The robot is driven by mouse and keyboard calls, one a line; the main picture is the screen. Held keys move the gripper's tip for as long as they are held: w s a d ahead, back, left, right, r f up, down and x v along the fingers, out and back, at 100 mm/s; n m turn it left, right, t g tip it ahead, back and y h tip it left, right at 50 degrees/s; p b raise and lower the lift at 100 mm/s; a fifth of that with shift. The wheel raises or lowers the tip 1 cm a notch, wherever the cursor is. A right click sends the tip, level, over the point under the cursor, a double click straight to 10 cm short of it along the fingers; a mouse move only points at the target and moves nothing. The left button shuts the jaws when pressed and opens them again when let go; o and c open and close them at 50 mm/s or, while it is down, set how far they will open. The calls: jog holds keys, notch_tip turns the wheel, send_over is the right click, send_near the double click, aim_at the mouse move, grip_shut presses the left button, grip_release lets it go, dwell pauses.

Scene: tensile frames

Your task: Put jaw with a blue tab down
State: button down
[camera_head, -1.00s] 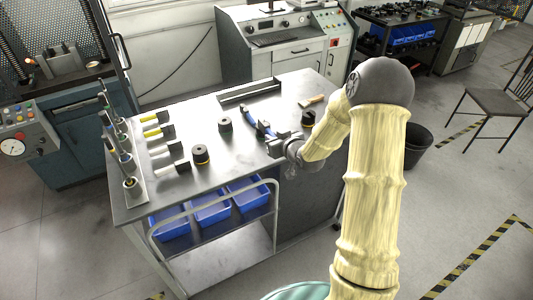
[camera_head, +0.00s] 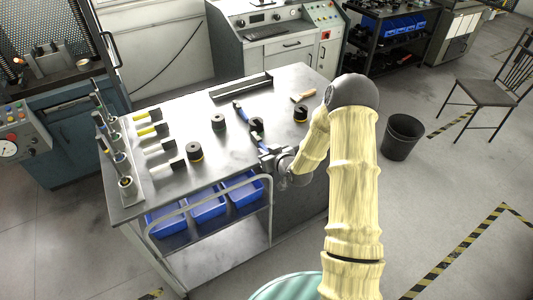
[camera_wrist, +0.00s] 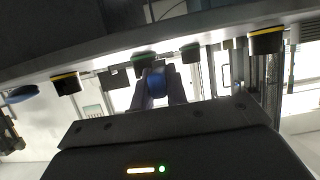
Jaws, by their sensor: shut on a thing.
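My gripper (camera_head: 268,159) is over the near right part of the metal table, close to its front edge. It also shows in the wrist view (camera_wrist: 158,100), with its two fingers shut on a blue piece (camera_wrist: 158,82), which I take for the jaw's blue tab. The jaw's body is mostly hidden by the fingers. A little blue (camera_head: 259,139) shows at the gripper in the head view. I cannot tell whether the jaw touches the table (camera_head: 232,163).
Dark round pieces with coloured bands stand on the table, at the left (camera_head: 194,152), middle (camera_head: 219,123), just beyond my gripper (camera_head: 256,125) and right (camera_head: 300,113). A blue-handled tool (camera_head: 239,111) and a brush (camera_head: 303,96) lie farther back. Tabbed jaws (camera_head: 152,130) line the left.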

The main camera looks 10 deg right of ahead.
jog(key=shift+d+f, duration=0.15)
jog(key=shift+f, duration=0.6)
jog(key=shift+f, duration=0.15)
jog(key=c, duration=1.4)
grip_release()
